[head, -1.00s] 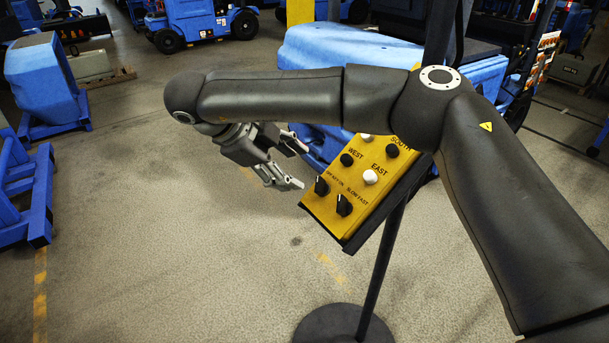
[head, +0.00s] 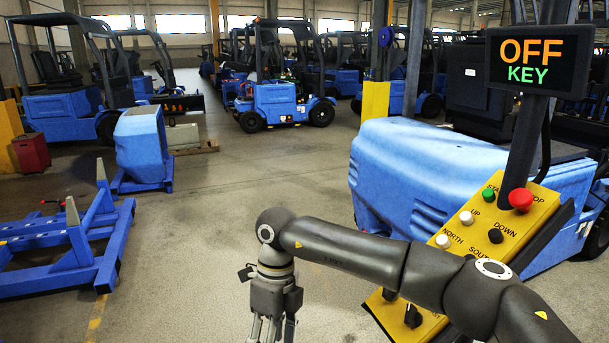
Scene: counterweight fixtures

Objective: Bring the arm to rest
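My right arm comes in from the lower right, bends at an elbow in front of the yellow control panel, and reaches left. My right gripper (head: 272,329) hangs downward at the bottom edge, left of the panel and apart from it. Its fingers look spread with nothing between them; the tips are cut off by the frame. The control panel (head: 522,236) is tilted, with a green START button (head: 488,193), a red STOP button (head: 521,199), and white and black buttons. My arm hides part of its lower half. A display (head: 538,62) above reads OFF and KEY. My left gripper is not in view.
A blue counterweight body (head: 430,172) stands behind the panel. A blue fixture frame (head: 72,240) lies at left, with a blue counterweight (head: 143,145) beyond it. Forklifts stand at the back. The floor (head: 230,185) between is clear.

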